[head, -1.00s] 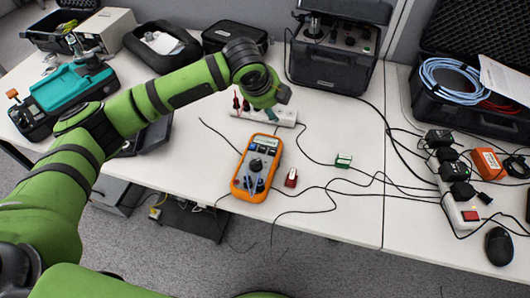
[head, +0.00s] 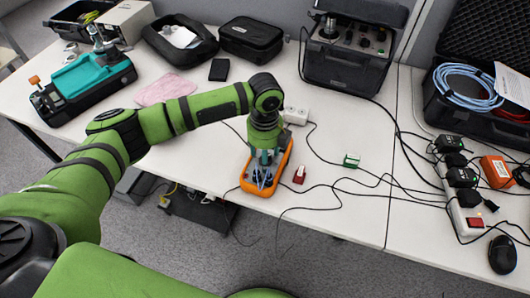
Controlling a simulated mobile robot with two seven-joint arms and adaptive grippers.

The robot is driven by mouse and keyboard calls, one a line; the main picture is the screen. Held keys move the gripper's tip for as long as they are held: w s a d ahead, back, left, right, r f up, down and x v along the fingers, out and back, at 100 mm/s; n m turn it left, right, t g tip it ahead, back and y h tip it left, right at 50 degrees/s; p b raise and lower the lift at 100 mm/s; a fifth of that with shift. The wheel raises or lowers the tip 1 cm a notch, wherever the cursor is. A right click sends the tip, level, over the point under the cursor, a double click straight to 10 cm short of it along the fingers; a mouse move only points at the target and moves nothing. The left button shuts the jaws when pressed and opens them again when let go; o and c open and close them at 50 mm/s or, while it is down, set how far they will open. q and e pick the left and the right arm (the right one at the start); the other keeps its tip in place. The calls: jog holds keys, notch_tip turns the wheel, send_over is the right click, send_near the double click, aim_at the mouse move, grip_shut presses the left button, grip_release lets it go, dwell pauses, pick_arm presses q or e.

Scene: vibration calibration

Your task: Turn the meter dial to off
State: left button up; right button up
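The orange multimeter (head: 240,183) lies on the white table near its front edge. My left arm reaches in from the left and bends down over it. My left gripper (head: 262,172) points down at the meter's middle, over the place of the dial. The gripper and wrist hide the dial and most of the display. I cannot tell whether the fingers touch the dial or how far apart they are. My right gripper is not in view.
A red connector (head: 299,175) and a green connector (head: 351,160) lie right of the meter among loose black cables. A black equipment case (head: 345,75) stands at the back. A mouse (head: 502,254) is at the right.

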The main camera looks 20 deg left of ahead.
pick_arm(q)
jog(key=c, duration=1.1)
jog(key=shift+r+p, duration=0.1)
jog(key=shift+p, duration=0.25)
jog(key=shift+c, duration=0.2)
jog(key=shift+r+n+p, duration=0.15)
jog(key=shift+n+p, duration=0.55)
jog(key=shift+p, duration=0.2)
jog(key=n+p, duration=0.3)
jog(key=p, duration=0.1)
jog(key=shift+n+p, duration=1.1)
jog(key=shift+n, duration=0.1)
jog(key=shift+f+n+p, duration=0.2)
jog(key=shift+n+p, duration=0.1)
jog(key=shift+n, duration=0.2)
jog(key=shift+f, duration=0.1)
